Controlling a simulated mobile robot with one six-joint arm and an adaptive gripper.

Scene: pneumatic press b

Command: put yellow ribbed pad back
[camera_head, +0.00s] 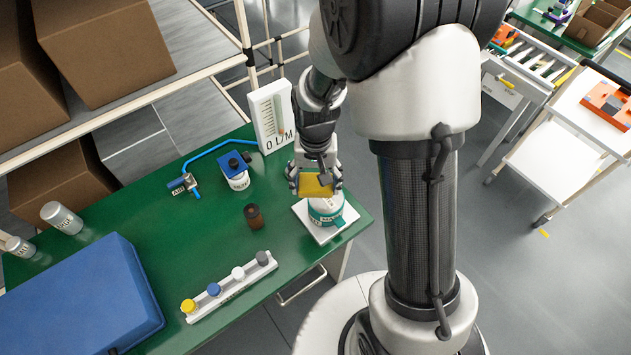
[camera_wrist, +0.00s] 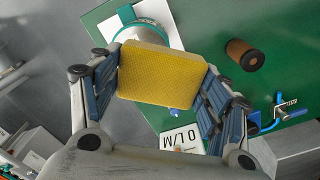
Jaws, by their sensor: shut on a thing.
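The yellow ribbed pad (camera_head: 315,185) is held between the fingers of my gripper (camera_head: 315,182), just above the teal and white round device (camera_head: 325,210). In the wrist view the pad (camera_wrist: 158,75) fills the space between the two blue-padded fingers (camera_wrist: 160,95). My gripper is shut on it. The device also shows in the wrist view (camera_wrist: 140,32), partly hidden behind the pad. It stands on a white plate (camera_head: 345,221) at the table's right end. Whether the pad touches the device is hard to tell.
The green table (camera_head: 190,228) carries a brown cylinder (camera_head: 253,216), a blue-topped device (camera_head: 235,168) and a white rack (camera_head: 230,288) with several coloured caps. A white gauge panel (camera_head: 270,116) stands close behind my gripper. A blue case (camera_head: 80,300) lies at the left.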

